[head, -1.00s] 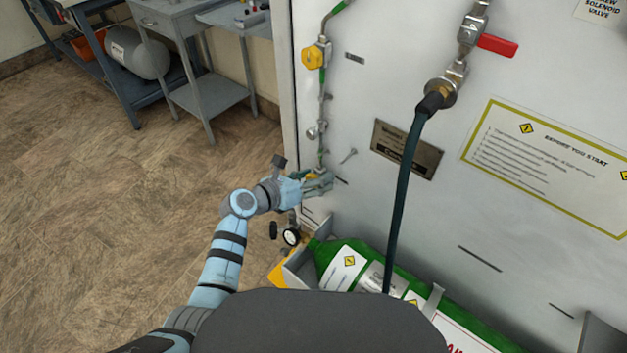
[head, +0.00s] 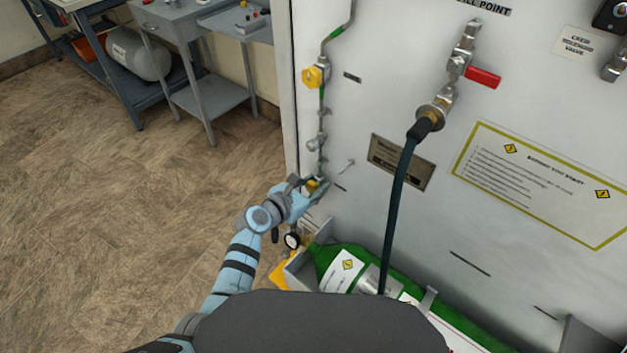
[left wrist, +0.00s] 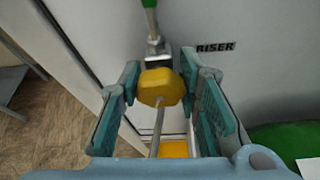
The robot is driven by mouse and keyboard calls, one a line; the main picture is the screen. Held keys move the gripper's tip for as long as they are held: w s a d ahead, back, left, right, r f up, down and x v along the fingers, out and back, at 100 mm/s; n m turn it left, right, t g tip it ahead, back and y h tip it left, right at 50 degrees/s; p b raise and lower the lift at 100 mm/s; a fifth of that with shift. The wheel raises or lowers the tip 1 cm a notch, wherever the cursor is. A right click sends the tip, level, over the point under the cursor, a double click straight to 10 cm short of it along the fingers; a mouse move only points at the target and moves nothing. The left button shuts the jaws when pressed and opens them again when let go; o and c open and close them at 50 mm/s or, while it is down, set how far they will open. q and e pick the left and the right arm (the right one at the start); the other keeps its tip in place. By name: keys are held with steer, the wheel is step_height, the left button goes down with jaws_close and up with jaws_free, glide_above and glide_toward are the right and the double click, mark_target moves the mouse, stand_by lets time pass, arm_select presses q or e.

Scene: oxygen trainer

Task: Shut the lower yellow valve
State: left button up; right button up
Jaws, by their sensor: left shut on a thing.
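The lower yellow valve (head: 312,186) is on the thin pipe at the panel's left edge, low down. In the left wrist view its yellow knob (left wrist: 161,87) sits between the two teal finger pads, with the pipe running above and below it. My left gripper (head: 318,190) is shut on this knob; its fingers partly hide the valve in the head view. The upper yellow valve (head: 313,77) is higher on the same pipe, clear of the gripper. My right gripper is not in view.
A green cylinder (head: 348,262) lies in a grey tray below the gripper, with a round gauge (head: 292,241) close by. A dark hose (head: 398,205) hangs before the panel near a red-handled valve (head: 483,78). The floor on the left is open.

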arm_select(q)
steer(key=o, duration=1.2)
steer(key=shift+c, duration=0.2)
steer(key=v, duration=1.2)
